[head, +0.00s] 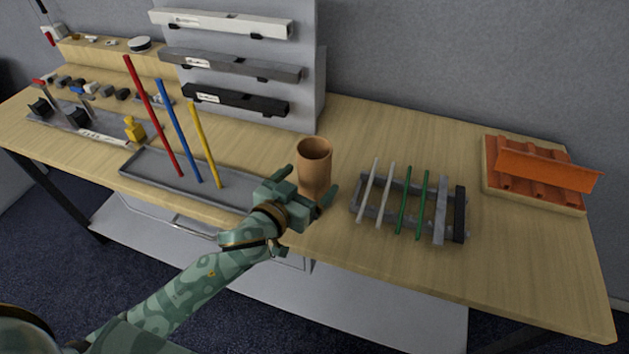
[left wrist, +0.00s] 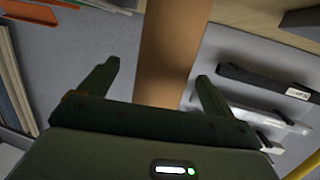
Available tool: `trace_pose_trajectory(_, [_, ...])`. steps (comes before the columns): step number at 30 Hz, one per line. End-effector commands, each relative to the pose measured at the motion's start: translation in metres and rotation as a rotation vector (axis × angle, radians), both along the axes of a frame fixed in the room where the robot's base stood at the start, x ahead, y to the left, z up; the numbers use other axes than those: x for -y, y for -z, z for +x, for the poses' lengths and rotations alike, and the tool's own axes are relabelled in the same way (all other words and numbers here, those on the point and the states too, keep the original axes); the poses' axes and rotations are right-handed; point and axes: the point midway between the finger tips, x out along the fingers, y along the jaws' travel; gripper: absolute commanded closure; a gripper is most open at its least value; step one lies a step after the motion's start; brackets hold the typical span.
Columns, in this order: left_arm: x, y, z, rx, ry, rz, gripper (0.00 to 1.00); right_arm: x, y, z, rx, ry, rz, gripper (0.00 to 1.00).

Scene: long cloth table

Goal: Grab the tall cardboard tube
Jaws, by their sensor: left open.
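The tall cardboard tube (head: 314,160) is brown and open at the top. It stands upright near the middle of the table in the head view, and its lower part is hidden behind my gripper. My left gripper (head: 309,183) is open, with one finger on each side of the tube. In the left wrist view the tube (left wrist: 168,45) runs between the two spread fingers of my gripper (left wrist: 155,85), with gaps on both sides. My right gripper is not in view.
A grey rack (head: 441,210) with white and green rods stands right of the tube. A grey tray (head: 150,168) with red, blue and yellow rods is to the left. A grey panel (head: 315,95) stands behind. Orange tiles (head: 545,165) lie far right, with bare table between.

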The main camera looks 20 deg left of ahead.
Motion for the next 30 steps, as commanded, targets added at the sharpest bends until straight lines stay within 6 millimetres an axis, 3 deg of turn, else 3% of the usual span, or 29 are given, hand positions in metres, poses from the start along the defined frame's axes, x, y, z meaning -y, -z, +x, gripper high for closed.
trace_pose_trajectory(6, [0.003,0.006,0.035,0.000,0.001,0.002,0.10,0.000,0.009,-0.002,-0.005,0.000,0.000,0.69])
trace_pose_trajectory(15, [0.004,0.005,0.041,-0.001,0.000,0.000,0.10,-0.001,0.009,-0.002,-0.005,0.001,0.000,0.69])
trace_pose_trajectory(20, [0.005,0.005,0.041,-0.001,0.001,0.000,0.55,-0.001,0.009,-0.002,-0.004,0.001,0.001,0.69])
trace_pose_trajectory(21, [0.005,0.005,0.041,-0.001,0.001,0.000,0.58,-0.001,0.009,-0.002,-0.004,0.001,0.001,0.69])
trace_pose_trajectory(30, [0.005,0.004,0.041,0.000,0.001,0.000,0.59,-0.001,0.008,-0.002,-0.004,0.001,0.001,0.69])
